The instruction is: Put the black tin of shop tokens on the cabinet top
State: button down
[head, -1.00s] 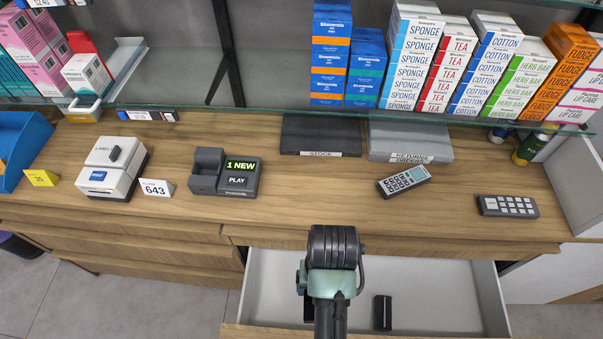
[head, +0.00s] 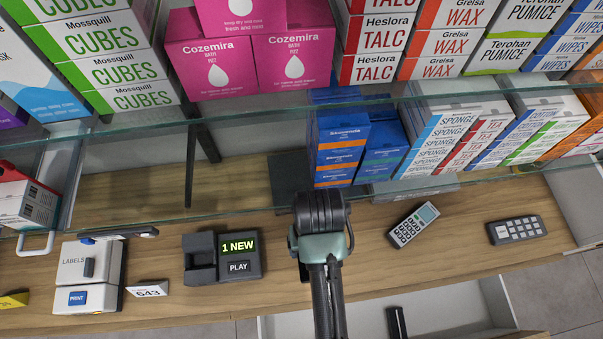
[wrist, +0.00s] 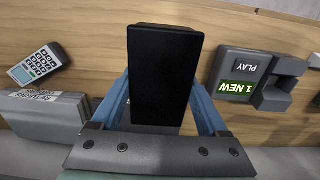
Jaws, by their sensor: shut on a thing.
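The black tin (wrist: 165,75) shows in the wrist view as a plain dark box between the two blue fingers of my gripper (wrist: 166,110). My gripper is shut on it and holds it over the wooden cabinet top (head: 445,245). In the head view my gripper (head: 320,225) is above the middle of the cabinet top, and the tin is hidden behind it. I cannot tell the tin's exact height above the wood.
The label printer (head: 88,275) and the "1 NEW" terminal (head: 222,258) stand left. A card reader (head: 413,225) and keypad (head: 516,230) lie right. A glass shelf (head: 270,205) with boxes overhangs the back. The open drawer (head: 285,328) holds another black object (head: 396,322).

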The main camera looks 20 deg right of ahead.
jog(key=f, duration=0.5)
jog(key=shift+s+p, duration=0.25)
jog(key=shift+p, duration=0.05)
jog(key=shift+w+f, duration=0.15)
jog(key=shift+f, duration=2.2)
jog(key=shift+f, duration=0.2)
grip_release()
notch_tip(320, 180, up, 12)
jog(key=shift+r, duration=0.2)
